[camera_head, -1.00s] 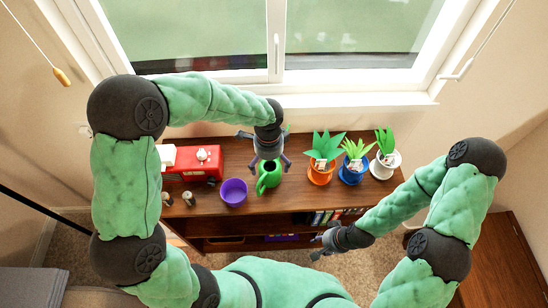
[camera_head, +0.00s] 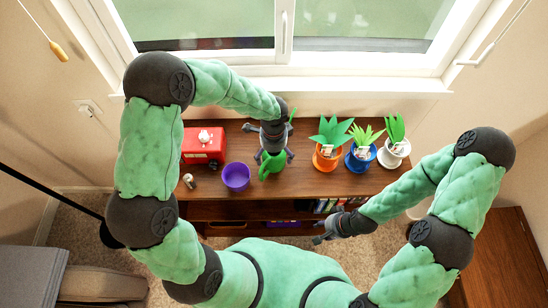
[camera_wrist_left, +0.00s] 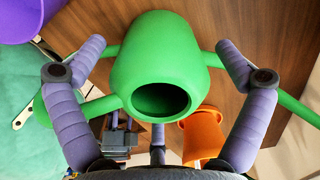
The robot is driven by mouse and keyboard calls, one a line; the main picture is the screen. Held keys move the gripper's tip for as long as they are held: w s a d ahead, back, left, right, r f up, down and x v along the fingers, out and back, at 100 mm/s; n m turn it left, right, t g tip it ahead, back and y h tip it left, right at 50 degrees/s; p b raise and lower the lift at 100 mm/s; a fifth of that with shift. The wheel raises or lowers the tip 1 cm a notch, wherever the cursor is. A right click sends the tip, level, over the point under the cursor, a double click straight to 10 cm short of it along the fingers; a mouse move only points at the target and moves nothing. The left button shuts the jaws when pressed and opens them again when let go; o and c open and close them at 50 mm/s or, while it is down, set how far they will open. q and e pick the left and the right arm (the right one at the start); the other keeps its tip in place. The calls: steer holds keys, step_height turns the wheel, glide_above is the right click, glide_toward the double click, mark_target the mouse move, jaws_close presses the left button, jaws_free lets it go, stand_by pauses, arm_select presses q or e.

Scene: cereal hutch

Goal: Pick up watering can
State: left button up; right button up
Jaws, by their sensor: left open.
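The green watering can (camera_head: 271,166) stands on the wooden hutch top, to the right of a purple pot. In the left wrist view the can (camera_wrist_left: 158,50) fills the centre, its round dark opening facing the camera and green parts reaching out to both sides. My left gripper (camera_head: 271,148) is over the can, partly hiding it. In the left wrist view its fingers (camera_wrist_left: 160,50) are spread, one on each side of the can's body, with no clear grasp. My right gripper (camera_head: 325,229) is low in front of the hutch, away from the can; its jaws are too small to read.
The purple pot (camera_head: 236,177) and a red toy vehicle (camera_head: 203,146) are left of the can. Plants in orange (camera_head: 325,160), blue (camera_head: 359,162) and white (camera_head: 394,155) pots stand to the right. The window (camera_head: 285,35) is behind. Bare wood (camera_head: 300,184) lies right of the can.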

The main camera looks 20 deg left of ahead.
arm_select(q)
step_height(320, 180, down, 2)
steer(key=c, duration=1.5)
steer(key=shift+r, duration=0.15)
steer(key=shift+r, duration=0.35)
step_height(320, 180, up, 3)
steer(key=shift+f+p, duration=0.1)
steer(key=shift+p, duration=0.6)
steer(key=s+d+r+p, duration=0.3)
steer(key=s+d+r, duration=0.2)
steer(key=s+r, duration=0.4)
steer(key=s, duration=0.4)
steer(key=shift+r, duration=0.2)
